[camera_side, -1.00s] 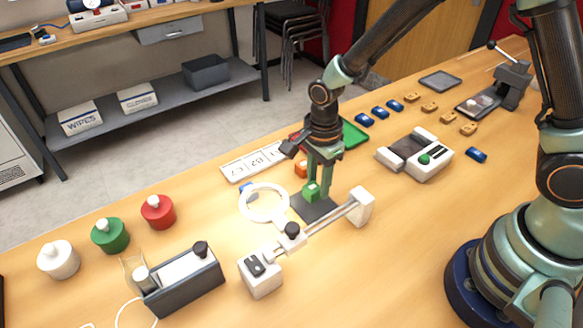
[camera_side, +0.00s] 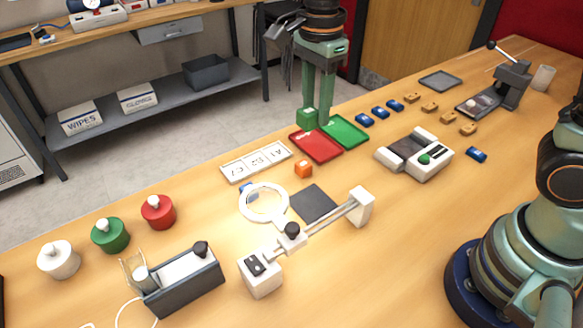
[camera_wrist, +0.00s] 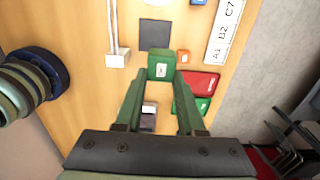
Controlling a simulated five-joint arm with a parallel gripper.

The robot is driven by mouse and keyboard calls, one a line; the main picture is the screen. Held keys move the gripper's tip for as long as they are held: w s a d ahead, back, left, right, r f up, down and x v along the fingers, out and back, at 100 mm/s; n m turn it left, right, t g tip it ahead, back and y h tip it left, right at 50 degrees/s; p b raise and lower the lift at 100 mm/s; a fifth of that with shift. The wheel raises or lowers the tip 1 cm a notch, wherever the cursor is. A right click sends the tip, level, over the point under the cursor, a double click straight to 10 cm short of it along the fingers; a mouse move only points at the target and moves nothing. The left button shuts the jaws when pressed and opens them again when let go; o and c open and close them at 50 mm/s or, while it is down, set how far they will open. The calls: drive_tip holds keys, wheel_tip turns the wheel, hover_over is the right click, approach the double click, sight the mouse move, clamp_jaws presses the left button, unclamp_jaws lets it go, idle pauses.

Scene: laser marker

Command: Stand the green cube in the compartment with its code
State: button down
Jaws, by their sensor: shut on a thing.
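The green cube (camera_side: 307,117) is held at the tips of my gripper (camera_side: 316,118), high above the table; in the side view it appears over the back edge near the trays. In the wrist view the cube (camera_wrist: 161,66) sits between the two green fingers and shows a white label, too small to read. My gripper is shut on it. The white three-part strip (camera_side: 256,161) lies on the table; its compartments are marked C7, B2 and A1 in the side view. The strip (camera_wrist: 226,30) also shows at the wrist view's upper right. Its compartments look empty.
A red tray (camera_side: 316,147) and a green tray (camera_side: 345,132) lie near the back edge. An orange cube (camera_side: 303,169) sits between strip and dark pad (camera_side: 313,204). A ring magnifier (camera_side: 263,203) and rail stand in front. A blue block shows behind the ring.

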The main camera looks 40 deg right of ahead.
drive_tip(key=w+a+f, duration=0.2)
drive_tip(key=w+f, duration=0.2)
drive_tip(key=w, duration=0.1)
drive_tip(key=w+a+f, duration=0.3)
drive_tip(key=w+f, duration=0.2)
drive_tip(key=w, duration=0.1)
drive_tip(key=w+a+f, duration=0.3)
drive_tip(key=w+f, duration=0.2)
drive_tip(key=shift+w, duration=0.25)
drive_tip(key=shift+f, duration=2.35)
drive_tip(key=shift+f, duration=0.4)
drive_tip(key=shift+c, duration=2.2)
unclamp_jaws()
